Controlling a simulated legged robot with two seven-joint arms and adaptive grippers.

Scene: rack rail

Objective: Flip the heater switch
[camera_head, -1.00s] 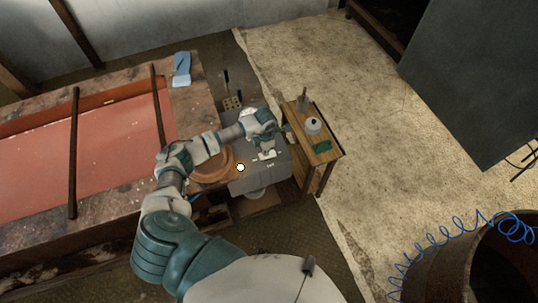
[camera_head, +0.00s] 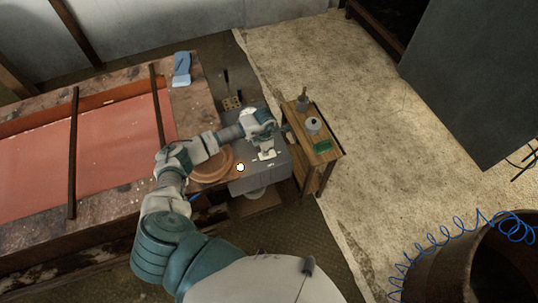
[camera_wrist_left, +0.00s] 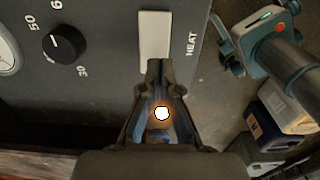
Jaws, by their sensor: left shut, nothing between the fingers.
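The heater switch (camera_wrist_left: 154,36) is a white rocker beside the word HEAT on a dark grey panel (camera_wrist_left: 95,75) in the left wrist view. My left gripper (camera_wrist_left: 158,66) is shut and empty. Its fingertips are at the lower end of the switch and overlap it in the picture; I cannot tell whether they touch. In the head view my left gripper (camera_head: 266,145) is over the grey box (camera_head: 243,184), and the fingers are small there. My right gripper is not in view.
A black knob (camera_wrist_left: 63,43) and part of a gauge (camera_wrist_left: 7,52) are left of the switch. A small wooden table (camera_head: 300,127) with a green item (camera_head: 321,146) stands right of the box. A workbench (camera_head: 190,105) is at left.

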